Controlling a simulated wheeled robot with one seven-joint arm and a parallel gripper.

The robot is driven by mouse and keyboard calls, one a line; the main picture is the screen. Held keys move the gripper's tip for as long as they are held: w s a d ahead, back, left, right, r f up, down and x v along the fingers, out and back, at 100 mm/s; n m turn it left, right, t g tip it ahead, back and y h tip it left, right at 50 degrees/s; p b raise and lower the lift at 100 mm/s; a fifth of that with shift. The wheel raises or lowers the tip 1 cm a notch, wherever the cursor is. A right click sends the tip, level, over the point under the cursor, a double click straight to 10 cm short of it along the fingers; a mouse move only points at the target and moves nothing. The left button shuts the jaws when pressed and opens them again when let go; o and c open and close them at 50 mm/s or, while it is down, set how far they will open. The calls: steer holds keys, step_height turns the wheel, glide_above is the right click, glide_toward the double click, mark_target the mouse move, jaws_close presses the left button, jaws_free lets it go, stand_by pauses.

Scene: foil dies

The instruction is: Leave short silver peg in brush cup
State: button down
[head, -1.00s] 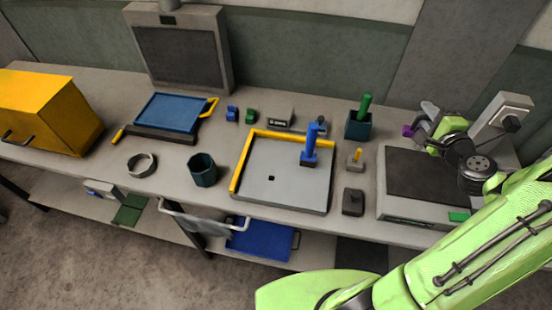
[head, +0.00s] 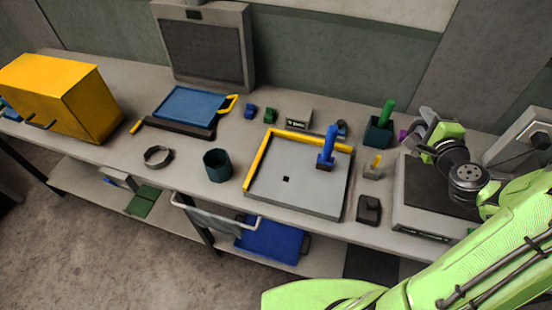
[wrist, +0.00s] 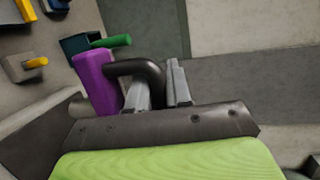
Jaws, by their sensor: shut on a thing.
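My gripper (head: 424,115) is above the right part of the bench. In the wrist view my gripper (wrist: 160,84) has its grey fingers closed around the dark bent handle of a purple block (wrist: 97,84). A bit of the purple block (head: 403,134) shows beside it in the head view. I cannot make out a short silver peg. A dark teal round cup (head: 217,166) stands upright left of the grey board and looks empty. A dark square cup (head: 377,133) holds a green rod (head: 387,110). I cannot tell which is the brush cup.
A grey board (head: 300,184) with yellow edges carries a blue upright handle (head: 328,145). Right of it are a small block with a yellow peg (head: 373,168) and a dark block (head: 368,210). A blue tray (head: 190,106) and yellow box (head: 65,95) stand left. A dark-topped machine (head: 435,190) stands right.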

steer(key=shift+w+a+r, duration=0.1)
steer(key=shift+w+a, duration=0.05)
steer(key=shift+a, duration=0.9)
steer(key=shift+w+a, duration=0.15)
steer(key=shift+a, duration=0.85)
steer(key=w+a+p, duration=0.2)
steer(key=a+p, duration=0.6)
steer(key=a, duration=0.9)
steer(key=shift+w, duration=0.4)
steer(key=shift+a+p, duration=0.1)
steer(key=shift+p, duration=0.3)
